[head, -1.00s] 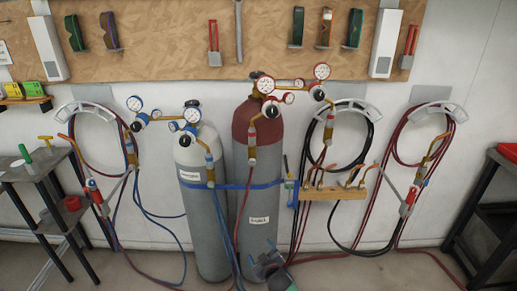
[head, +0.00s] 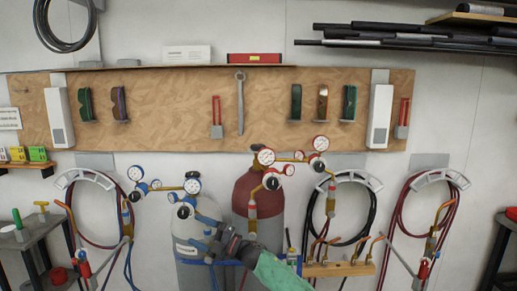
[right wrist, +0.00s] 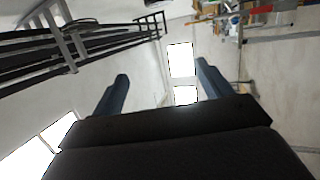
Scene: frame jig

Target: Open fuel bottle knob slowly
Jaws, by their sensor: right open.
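The bottle with the red shoulder (head: 254,195) stands upright at the centre of the head view. I take it as the fuel bottle; its label does not show now. A dark valve knob (head: 255,149) sits at its top, beside the regulator with round gauges (head: 266,157). A grey bottle with a white shoulder (head: 192,232) stands just left of it. My right gripper (head: 208,238) is open and empty, in front of the grey bottle, below and left of the knob. In the right wrist view its two fingers (right wrist: 160,92) are spread apart with nothing between them. My left gripper is not in view.
Blue-capped regulator gauges (head: 187,191) top the grey bottle. Coiled hoses (head: 345,190) hang on wall brackets at both sides, and torches rest on a wooden holder (head: 338,269). A wooden tool board (head: 165,115) hangs above. A small table (head: 30,238) stands at left.

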